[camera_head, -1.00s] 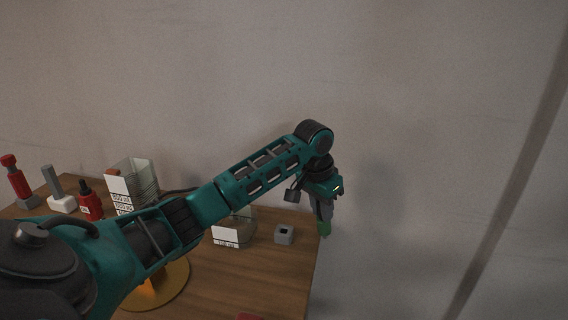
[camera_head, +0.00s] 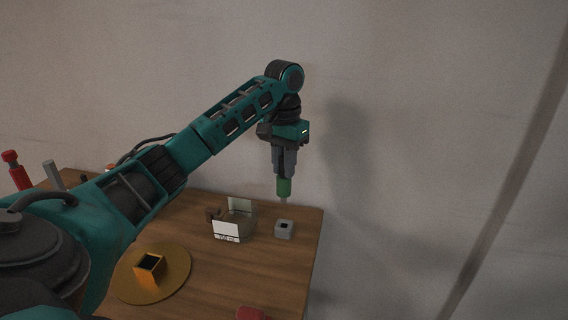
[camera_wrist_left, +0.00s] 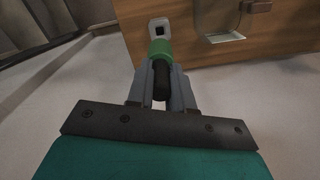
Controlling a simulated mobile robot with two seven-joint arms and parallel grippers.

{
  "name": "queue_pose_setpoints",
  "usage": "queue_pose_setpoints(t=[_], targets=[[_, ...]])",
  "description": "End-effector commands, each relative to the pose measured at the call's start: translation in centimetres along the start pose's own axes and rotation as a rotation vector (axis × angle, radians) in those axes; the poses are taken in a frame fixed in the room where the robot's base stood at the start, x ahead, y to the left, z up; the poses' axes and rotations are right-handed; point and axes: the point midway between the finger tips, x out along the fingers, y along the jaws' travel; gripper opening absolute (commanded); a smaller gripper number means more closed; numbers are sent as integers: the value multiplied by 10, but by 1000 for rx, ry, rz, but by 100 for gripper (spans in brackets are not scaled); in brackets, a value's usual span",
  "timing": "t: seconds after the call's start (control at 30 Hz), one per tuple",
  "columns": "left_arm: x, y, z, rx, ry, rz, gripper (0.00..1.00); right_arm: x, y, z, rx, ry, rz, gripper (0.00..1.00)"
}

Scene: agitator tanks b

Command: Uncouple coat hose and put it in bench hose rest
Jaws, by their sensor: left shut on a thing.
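My left gripper (camera_head: 285,170) is shut on the coat hose end (camera_head: 284,188), a green piece with a pale tip pointing down. In the left wrist view the hose end shows a green front (camera_wrist_left: 160,48) and a black part between the fingers (camera_wrist_left: 162,88). A small grey block with a dark square hole, seemingly the bench hose rest (camera_head: 284,230), stands near the right edge of the bench (camera_head: 265,265). The hose end is above it and looks apart from it. My right gripper is out of view.
A clear box with a white label (camera_head: 227,231) stands just left of the grey block. An orange block (camera_head: 149,269) sits on a round yellow plate (camera_head: 175,285). Red (camera_head: 17,172) and grey (camera_head: 54,175) items stand far left. The wall is behind.

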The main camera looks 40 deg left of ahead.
Motion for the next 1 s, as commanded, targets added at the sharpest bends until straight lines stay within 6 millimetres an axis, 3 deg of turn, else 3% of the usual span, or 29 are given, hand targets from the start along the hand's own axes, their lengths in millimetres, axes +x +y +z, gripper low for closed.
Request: queue_pose_setpoints(t=[0.07, 0.6, 1.0], targets=[[1, 0, 0, -93, 2, 1, 0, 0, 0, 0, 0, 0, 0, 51], [51, 0, 0, -79, 3, 1, 0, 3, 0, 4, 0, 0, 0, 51], [58, 0, -1, -78, 4, 1, 0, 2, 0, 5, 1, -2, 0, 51]])
